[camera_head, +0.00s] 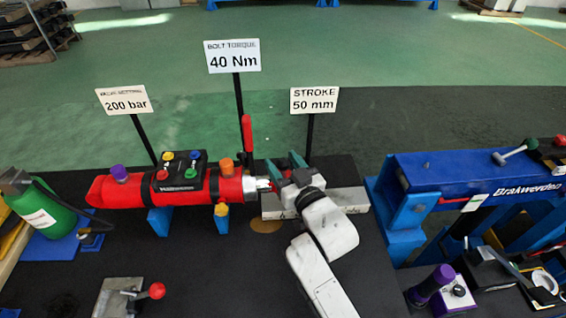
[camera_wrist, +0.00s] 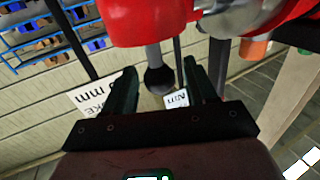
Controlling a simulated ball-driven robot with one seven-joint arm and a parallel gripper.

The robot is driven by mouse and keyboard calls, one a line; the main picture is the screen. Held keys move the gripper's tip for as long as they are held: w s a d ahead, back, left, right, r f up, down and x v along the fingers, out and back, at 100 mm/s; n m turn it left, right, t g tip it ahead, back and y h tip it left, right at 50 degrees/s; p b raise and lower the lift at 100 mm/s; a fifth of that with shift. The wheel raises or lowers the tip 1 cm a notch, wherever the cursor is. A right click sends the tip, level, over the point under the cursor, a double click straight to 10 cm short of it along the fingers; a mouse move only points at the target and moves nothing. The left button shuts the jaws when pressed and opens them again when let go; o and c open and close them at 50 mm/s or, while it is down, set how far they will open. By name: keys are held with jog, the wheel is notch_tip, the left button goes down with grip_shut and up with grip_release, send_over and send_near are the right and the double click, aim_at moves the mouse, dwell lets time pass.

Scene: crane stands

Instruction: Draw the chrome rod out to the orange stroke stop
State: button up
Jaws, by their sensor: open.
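A red cylinder (camera_head: 140,191) lies level on blue supports in the head view. The short bright chrome rod (camera_head: 263,184) shows at its right end, partly hidden by my gripper (camera_head: 283,164). My gripper is open, its green fingers beside the rod end. An orange piece (camera_head: 227,166) sits on top of the cylinder near that end; I cannot tell whether it is the stroke stop. In the wrist view, a dark ball knob (camera_wrist: 160,80) on a grey stem shows between the spread fingers, with no visible grip. A shiny chrome part (camera_wrist: 228,20) lies beyond, above right.
A sign reading "STROKE 50 mm" (camera_head: 314,100) stands behind my gripper. An upright red handle (camera_head: 247,133) rises near the cylinder's end. A blue frame (camera_head: 450,172) stands right, a green bottle (camera_head: 38,208) left. A red-knobbed lever (camera_head: 156,290) sits in front.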

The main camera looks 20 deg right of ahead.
jog(key=shift+w, duration=0.25)
jog(key=shift+c, duration=0.4)
grip_shut()
